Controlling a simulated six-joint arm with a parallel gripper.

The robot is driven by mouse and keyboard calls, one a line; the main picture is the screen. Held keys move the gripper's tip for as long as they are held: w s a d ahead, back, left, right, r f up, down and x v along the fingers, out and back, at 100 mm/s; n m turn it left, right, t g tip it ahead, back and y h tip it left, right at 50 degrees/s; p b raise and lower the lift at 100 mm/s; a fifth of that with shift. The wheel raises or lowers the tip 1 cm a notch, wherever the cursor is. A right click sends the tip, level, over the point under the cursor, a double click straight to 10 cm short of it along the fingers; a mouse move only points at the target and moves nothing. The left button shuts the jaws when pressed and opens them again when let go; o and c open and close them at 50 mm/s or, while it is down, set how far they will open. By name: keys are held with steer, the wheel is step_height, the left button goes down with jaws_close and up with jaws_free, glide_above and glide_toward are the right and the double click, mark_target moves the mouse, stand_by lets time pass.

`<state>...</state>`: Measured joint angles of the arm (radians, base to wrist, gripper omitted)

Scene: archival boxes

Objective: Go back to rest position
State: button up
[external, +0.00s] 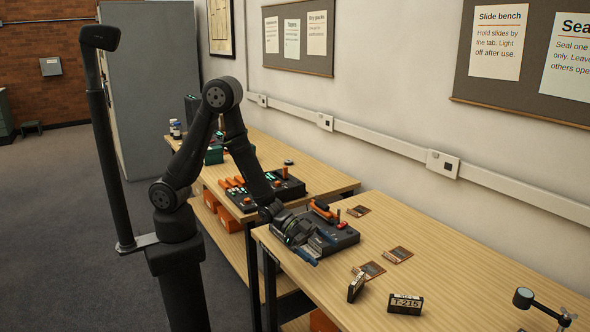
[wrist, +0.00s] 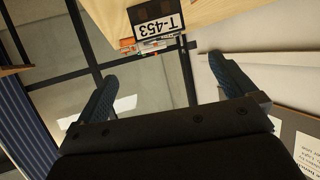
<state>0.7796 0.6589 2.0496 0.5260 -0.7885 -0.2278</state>
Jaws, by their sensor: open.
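My gripper (external: 300,250) is low over the left end of the near table (external: 440,285), in front of a black device (external: 335,238) with orange and red parts. In the external view I cannot tell whether it touches the device. In the wrist view my gripper (wrist: 160,78) has its two blue fingers spread wide, with nothing held between them.
Several slides, including one slide (external: 397,255), lie on the near table. A black T-215 block (external: 405,304) stands near its front edge, and a small lamp (external: 523,298) is at right. A second table (external: 240,160) behind holds another console (external: 275,190). A wall runs along the back.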

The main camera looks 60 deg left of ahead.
mark_target(356, 278)
steer(key=x, duration=1.1)
steer(key=shift+w+d+f, duration=0.1)
steer(key=shift+d, duration=0.2)
steer(key=shift+w+d, duration=0.15)
steer(key=s+r, duration=1.1)
steer(key=r, duration=0.5)
steer(key=w+a+r+n+t+y, duration=0.1)
steer(key=w+a+n+t, duration=0.1)
steer(key=w+a, duration=0.6)
steer(key=w+a+n+t+y, duration=0.1)
steer(key=w+a+t, duration=0.1)
steer(key=w+a, duration=0.7)
steer(key=w, duration=0.5)
steer(key=shift+w+r+n, duration=0.35)
steer(key=shift+r+n, duration=0.05)
steer(key=shift+s, duration=0.1)
